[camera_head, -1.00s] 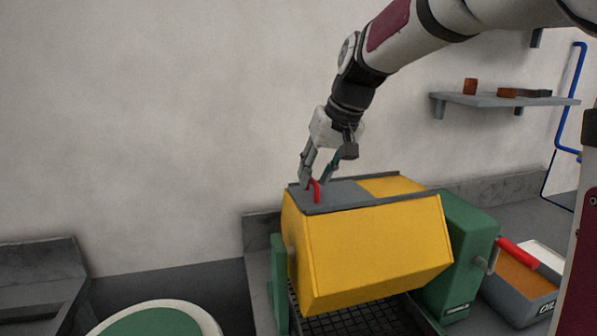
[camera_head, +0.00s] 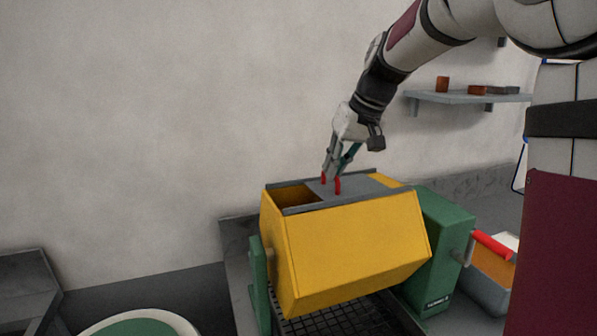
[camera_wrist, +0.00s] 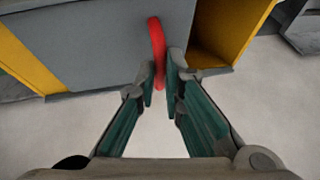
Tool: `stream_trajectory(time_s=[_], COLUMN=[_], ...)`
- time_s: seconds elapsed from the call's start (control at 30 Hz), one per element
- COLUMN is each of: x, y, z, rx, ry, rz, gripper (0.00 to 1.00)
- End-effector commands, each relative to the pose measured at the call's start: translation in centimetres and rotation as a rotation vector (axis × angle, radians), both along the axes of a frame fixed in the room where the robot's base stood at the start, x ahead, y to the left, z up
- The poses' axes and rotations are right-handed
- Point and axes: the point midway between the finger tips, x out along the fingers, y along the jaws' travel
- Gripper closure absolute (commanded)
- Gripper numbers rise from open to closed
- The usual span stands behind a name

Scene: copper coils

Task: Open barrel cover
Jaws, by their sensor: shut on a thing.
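The yellow barrel (camera_head: 350,250) sits tilted in its green frame. Its grey sliding cover (camera_head: 352,187) lies between grey rails on top, and a dark opening (camera_head: 289,197) shows at the barrel's left end. The cover has a red handle (camera_head: 338,186). My gripper (camera_head: 335,174) is at the handle from above, shut on it. In the wrist view the red handle (camera_wrist: 157,50) stands between my fingertips (camera_wrist: 160,82), with the grey cover (camera_wrist: 85,40) to the left and the yellow-walled opening (camera_wrist: 218,40) to the right.
A green drive box (camera_head: 440,235) with a red-handled crank (camera_head: 492,245) stands right of the barrel, next to a grey bin (camera_head: 488,290). A dark grate (camera_head: 350,325) lies below. A wall shelf (camera_head: 465,98) is at the upper right. A round green-topped object (camera_head: 140,328) is at the lower left.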

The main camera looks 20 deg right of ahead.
Motion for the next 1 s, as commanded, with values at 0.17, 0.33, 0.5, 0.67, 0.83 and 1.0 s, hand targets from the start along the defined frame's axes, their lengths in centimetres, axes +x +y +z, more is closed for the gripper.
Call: stream_trajectory(time_s=[0.17, 0.33, 0.5, 0.67, 0.83, 1.0], x=[0.1, 0.1, 0.1, 0.1, 0.0, -0.1], y=[-3.1, -3.5, -3.5, -3.5, -3.4, -3.5], z=[0.0, 0.1, 0.1, 0.1, 0.1, 0.4], rx=[-0.002, -0.002, -0.002, -0.002, -0.001, -0.001], ry=[-0.005, -0.005, -0.006, -0.005, -0.003, -0.004], rz=[-0.002, 0.001, 0.0, 0.0, 0.001, 0.001], gripper=[1.0, 1.0, 1.0, 0.7, 0.7, 0.7])
